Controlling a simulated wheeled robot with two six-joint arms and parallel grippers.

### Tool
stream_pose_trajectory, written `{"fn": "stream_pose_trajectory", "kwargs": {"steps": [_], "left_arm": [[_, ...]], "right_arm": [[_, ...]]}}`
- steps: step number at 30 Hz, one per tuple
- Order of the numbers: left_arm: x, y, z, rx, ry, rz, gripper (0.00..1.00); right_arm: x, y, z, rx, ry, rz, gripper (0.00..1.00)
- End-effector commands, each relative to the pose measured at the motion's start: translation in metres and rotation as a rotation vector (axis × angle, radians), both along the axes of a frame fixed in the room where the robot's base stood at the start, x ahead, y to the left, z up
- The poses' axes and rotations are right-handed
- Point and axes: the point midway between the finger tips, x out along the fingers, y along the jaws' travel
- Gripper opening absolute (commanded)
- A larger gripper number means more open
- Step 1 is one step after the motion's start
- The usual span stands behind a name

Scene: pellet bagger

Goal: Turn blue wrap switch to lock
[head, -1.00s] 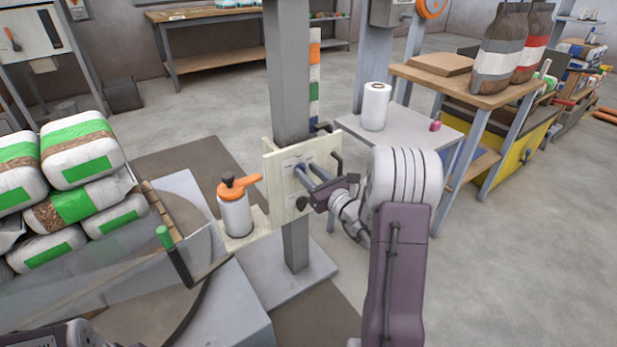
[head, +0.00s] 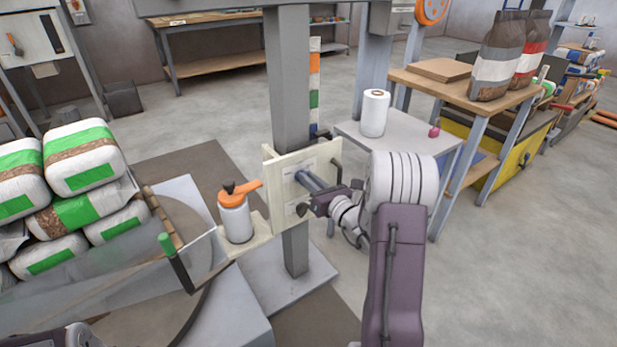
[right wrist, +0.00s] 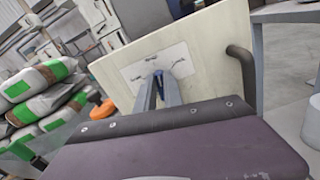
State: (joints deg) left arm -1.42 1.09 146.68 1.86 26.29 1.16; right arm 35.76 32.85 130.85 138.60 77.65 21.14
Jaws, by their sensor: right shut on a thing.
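The blue wrap switch (right wrist: 158,75) sits on a pale label plate on the cream panel (head: 277,190), which is fixed to a grey post. My right gripper (head: 303,177) reaches the panel from the right and is shut on the switch. In the right wrist view the two fingertips (right wrist: 158,82) lie on either side of the blue knob and hide most of it. The panel looks tilted in that view. Small marks show around the knob, too small to read. My left gripper is out of view.
An orange-topped white canister (head: 235,215) stands just left of the panel. A black handle (right wrist: 240,62) projects at the panel's right edge. Filled bags (head: 82,160) are piled at left. A white roll (head: 374,113) stands on a grey table (head: 405,140) behind my arm.

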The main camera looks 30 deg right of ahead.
Motion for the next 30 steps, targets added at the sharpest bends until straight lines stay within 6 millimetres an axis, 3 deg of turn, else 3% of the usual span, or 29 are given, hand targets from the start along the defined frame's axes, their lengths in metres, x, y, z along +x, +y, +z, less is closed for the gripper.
{"fn": "stream_pose_trajectory", "kwargs": {"steps": [18,30], "left_arm": [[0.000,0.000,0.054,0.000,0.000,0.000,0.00],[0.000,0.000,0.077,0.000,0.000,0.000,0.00]], "right_arm": [[0.000,-0.006,0.001,0.563,0.047,0.000,0.00],[0.000,-0.008,-0.003,0.803,0.064,0.000,0.00]]}}
